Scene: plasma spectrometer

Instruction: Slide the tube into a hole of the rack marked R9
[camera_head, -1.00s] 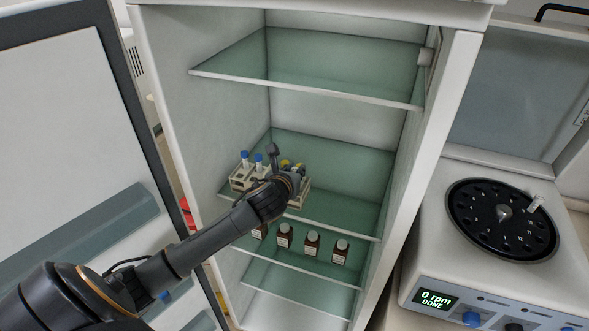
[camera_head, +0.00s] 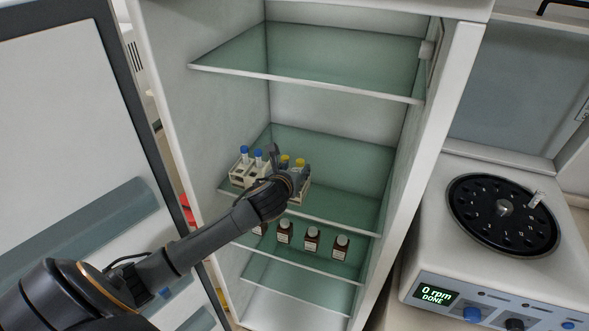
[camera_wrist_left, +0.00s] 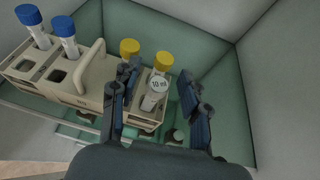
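My left gripper (camera_head: 287,168) reaches into the open cabinet over the middle shelf. In the left wrist view its fingers (camera_wrist_left: 161,98) stand apart on either side of a yellow-capped tube (camera_wrist_left: 155,90) marked 10 ml, with gaps beside it. That tube stands in the right part of a beige rack (camera_wrist_left: 88,100), with another yellow-capped tube (camera_wrist_left: 129,49) behind it. Two blue-capped tubes (camera_head: 244,152) (camera_head: 258,157) stand in the left part of the beige racking. I cannot read any R9 mark, nor tell whether it is one rack or two. My right gripper is not in view.
Several brown bottles (camera_head: 312,238) stand on the shelf below. A glass shelf (camera_head: 310,60) is above. The open cabinet door (camera_head: 60,120) is at the left. At the right, a centrifuge (camera_head: 490,255) reads 0 rpm, DONE, with a pale tube (camera_head: 537,199) in its rotor.

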